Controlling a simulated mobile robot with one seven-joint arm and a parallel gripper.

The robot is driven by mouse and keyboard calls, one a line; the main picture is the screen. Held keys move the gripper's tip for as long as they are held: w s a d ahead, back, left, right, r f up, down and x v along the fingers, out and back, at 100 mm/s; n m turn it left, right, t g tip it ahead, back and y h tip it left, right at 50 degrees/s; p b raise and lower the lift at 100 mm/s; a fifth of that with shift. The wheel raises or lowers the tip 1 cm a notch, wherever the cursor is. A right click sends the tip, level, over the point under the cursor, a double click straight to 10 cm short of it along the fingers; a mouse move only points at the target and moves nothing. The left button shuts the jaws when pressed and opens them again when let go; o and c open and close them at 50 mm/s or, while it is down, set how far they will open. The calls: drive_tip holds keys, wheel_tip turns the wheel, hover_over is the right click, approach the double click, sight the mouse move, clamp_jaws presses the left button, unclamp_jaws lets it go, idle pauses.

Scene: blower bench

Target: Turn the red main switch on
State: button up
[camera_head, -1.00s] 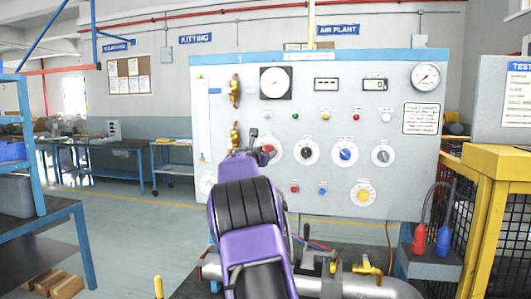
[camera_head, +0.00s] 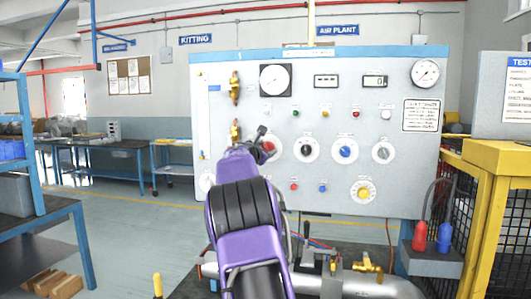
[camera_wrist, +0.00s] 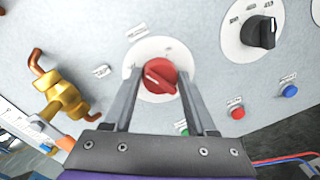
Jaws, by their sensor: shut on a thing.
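The red main switch (camera_wrist: 158,77) is a round red knob on a white disc. It sits on the grey panel, left of a black knob (camera_wrist: 263,32). My gripper (camera_wrist: 160,72) is shut on the red knob, with one finger on each side of it. The knob's grip bar looks tilted in the wrist view. In the head view, the red knob (camera_head: 268,147) is partly hidden by my gripper (camera_head: 262,134).
A brass valve (camera_wrist: 62,103) stands out from the panel left of the knob. A red button (camera_wrist: 237,112) and a blue button (camera_wrist: 289,90) lie to the right. Pipework (camera_head: 370,287) runs below the panel. A yellow-framed cage (camera_head: 490,190) stands at right.

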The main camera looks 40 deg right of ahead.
drive_tip(key=m+b, duration=0.1)
drive_tip(key=m, duration=0.2)
drive_tip(key=shift+f+m, duration=0.15)
drive_tip(key=shift+m, duration=0.15)
drive_tip(key=m+b, duration=0.1)
drive_tip(key=m, duration=0.2)
drive_tip(key=shift+s+d+b, duration=0.1)
drive_tip(key=shift+b, duration=0.25)
drive_tip(key=m+y+b, duration=0.1)
drive_tip(key=m, duration=0.3)
drive_tip(key=shift+f+b, duration=0.1)
drive_tip(key=shift+b, duration=0.2)
drive_tip(key=shift+m+t+b, duration=0.3)
drive_tip(key=shift+m+b, duration=0.15)
drive_tip(key=shift+m, duration=0.85)
drive_tip(key=o, duration=1.4)
drive_tip(key=shift+s, duration=0.1)
